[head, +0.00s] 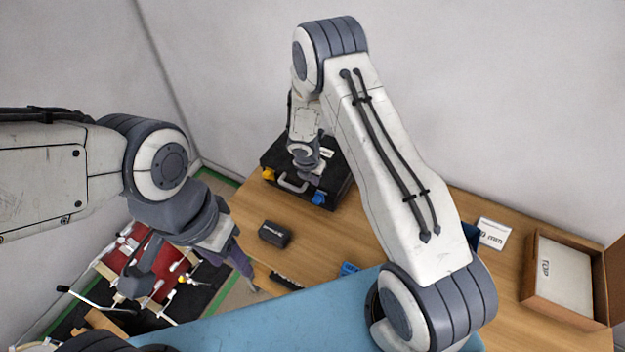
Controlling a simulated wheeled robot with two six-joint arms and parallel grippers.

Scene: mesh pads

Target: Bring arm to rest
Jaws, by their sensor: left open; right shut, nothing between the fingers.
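My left arm comes in from the left. Its gripper (190,268) points down with its fingers spread wide, empty, above the floor area left of the wooden table (330,235). My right arm rises from the lower right, bends at the top and hangs down toward the back of the table. Its gripper (308,168) is shut and empty, small in the picture, over the black case (335,190). The wrist hides part of the case, and I cannot tell whether the gripper touches it.
A small dark box (274,234) lies in front. A red panel (170,270) is lower left.

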